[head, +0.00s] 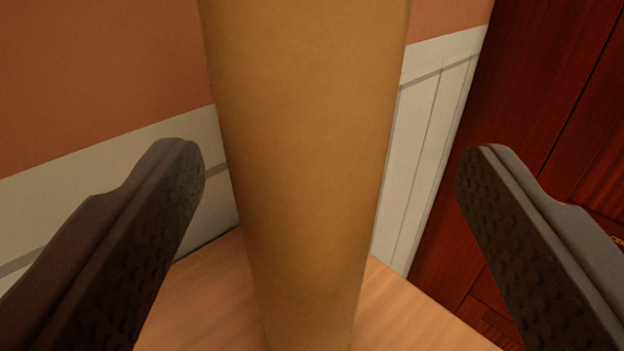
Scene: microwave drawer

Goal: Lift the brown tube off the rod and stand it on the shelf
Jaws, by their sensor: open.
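The brown tube (308,160) stands upright in the middle of the head view, very close to the camera. Its top runs out of the upper edge and its foot reaches the lower edge. My gripper (330,165) is open, with one dark finger left of the tube and one right of it. A gap shows between the tube and each finger, so neither appears to touch it. The rod is not visible. A light wooden surface (205,300) shows behind and beneath the tube; I cannot tell whether it is the shelf.
A dark red wooden cabinet (540,70) stands on the right behind the right finger. White wall panelling (425,130) and an orange-brown wall (100,75) meet in a corner behind the tube. The visible wooden surface beside the tube is clear.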

